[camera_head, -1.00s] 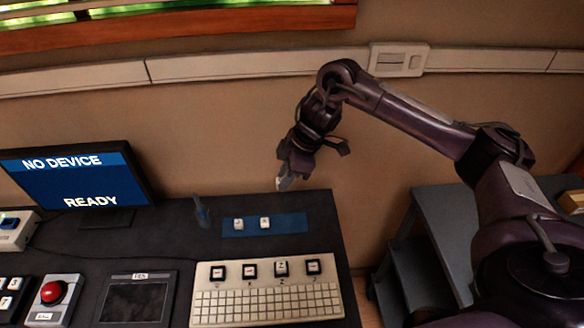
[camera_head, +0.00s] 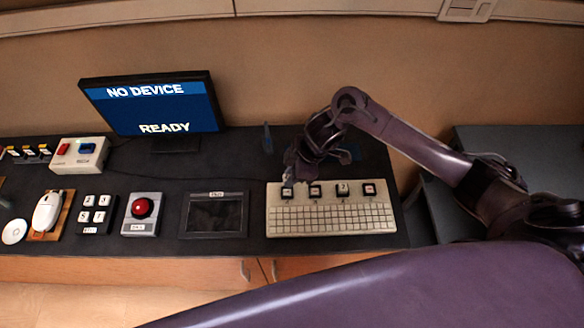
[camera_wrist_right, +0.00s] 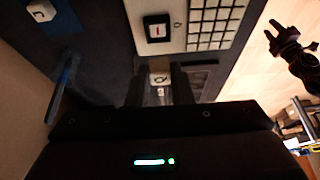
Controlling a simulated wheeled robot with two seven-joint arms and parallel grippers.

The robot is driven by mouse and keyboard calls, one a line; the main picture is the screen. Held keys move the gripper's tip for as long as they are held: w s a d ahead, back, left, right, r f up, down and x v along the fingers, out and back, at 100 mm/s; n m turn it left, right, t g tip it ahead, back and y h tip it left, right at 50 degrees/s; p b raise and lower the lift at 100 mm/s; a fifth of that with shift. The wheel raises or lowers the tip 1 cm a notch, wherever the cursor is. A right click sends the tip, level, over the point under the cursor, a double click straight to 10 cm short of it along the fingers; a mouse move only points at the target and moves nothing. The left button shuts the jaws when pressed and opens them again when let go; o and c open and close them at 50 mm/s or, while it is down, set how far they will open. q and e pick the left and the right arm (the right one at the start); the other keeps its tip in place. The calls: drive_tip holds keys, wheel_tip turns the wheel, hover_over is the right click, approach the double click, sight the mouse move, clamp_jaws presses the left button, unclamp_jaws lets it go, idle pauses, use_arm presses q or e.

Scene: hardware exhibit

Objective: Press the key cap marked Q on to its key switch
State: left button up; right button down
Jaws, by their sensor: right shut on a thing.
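My right gripper (camera_head: 291,181) is low at the back left corner of the cream keyboard panel (camera_head: 331,228). In the right wrist view its fingers (camera_wrist_right: 160,92) are shut on a small pale key cap (camera_wrist_right: 160,77); its marking is too blurred to read. The leftmost key switch (camera_wrist_right: 157,28) on the panel is a black square with a pale middle and red mark, just ahead of the held cap. Whether cap and switch touch is unclear. My left gripper (camera_wrist_right: 273,31) shows far off in the wrist view, fingers apart, and is outside the head view.
The blue mat with a white cap (camera_wrist_right: 40,10) and a blue upright tool (camera_head: 267,138) stand behind. A dark screen pad (camera_head: 215,214), red button (camera_head: 142,207) and monitor reading NO DEVICE, READY (camera_head: 150,105) are to the left.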

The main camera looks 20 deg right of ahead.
sight(286, 193)
drive_tip(key=shift+f+b, duration=0.35)
drive_tip(key=shift+f, duration=0.2)
drive_tip(key=shift+f+b, duration=0.3)
drive_tip(key=shift+b, duration=0.1)
wheel_tip(286, 193, down, 2)
drive_tip(key=shift+a+f+b, duration=0.15)
drive_tip(key=shift+b, duration=1.1)
drive_tip(key=shift+f+b, duration=0.35)
drive_tip(key=shift+f, duration=0.35)
drive_tip(key=shift+p, duration=0.85)
drive_tip(key=shift+f, duration=0.4)
